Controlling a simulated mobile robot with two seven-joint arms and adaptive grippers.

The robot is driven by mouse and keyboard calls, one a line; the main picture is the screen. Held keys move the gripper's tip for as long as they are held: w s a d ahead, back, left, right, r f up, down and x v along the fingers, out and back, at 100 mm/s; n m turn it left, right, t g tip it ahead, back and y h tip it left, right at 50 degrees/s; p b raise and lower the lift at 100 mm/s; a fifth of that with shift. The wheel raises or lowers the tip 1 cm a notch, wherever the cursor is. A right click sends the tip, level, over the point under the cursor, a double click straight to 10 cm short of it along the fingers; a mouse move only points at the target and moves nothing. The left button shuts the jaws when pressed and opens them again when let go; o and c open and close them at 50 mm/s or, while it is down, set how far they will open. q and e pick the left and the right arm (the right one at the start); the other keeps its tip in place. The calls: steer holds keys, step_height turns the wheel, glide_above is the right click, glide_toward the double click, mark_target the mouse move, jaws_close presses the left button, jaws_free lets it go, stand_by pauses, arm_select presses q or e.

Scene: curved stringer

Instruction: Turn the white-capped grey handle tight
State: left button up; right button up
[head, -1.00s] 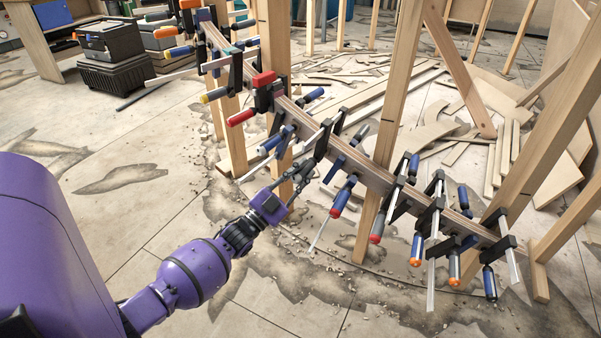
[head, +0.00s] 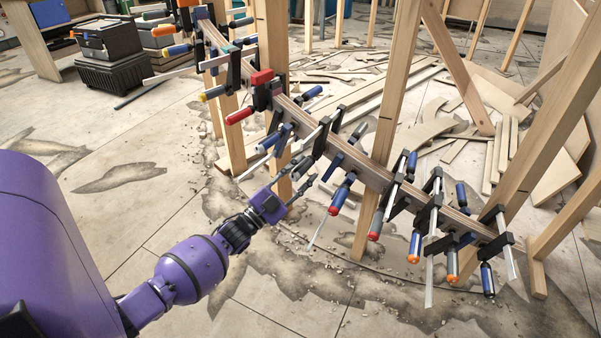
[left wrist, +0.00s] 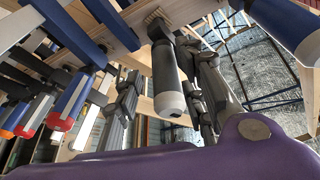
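The grey handle with a white cap (left wrist: 167,85) shows in the left wrist view, hanging from a clamp at the wooden beam, its capped end towards the camera. My left gripper (left wrist: 165,100) has its dark fingers apart, one on each side of the handle in that picture. I cannot tell whether either finger touches it. In the head view my left gripper (head: 302,178) is just below the clamped beam (head: 345,157), its fingers spread apart. I cannot pick out the white-capped handle there among the clamps and fingers. My right gripper is not in view.
Other clamps with blue, red and orange-ended handles crowd both sides, such as the blue handle with a red end (head: 342,195). A wooden post (head: 385,130) stands right of my gripper.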

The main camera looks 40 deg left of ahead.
arm_select(q)
steer(key=shift+a+r, duration=0.1)
steer(key=shift+s, duration=0.15)
steer(key=v, duration=1.1)
steer(key=shift+s, duration=0.35)
steer(key=s+p, duration=0.1)
steer(key=s, duration=0.2)
stand_by(0.3)
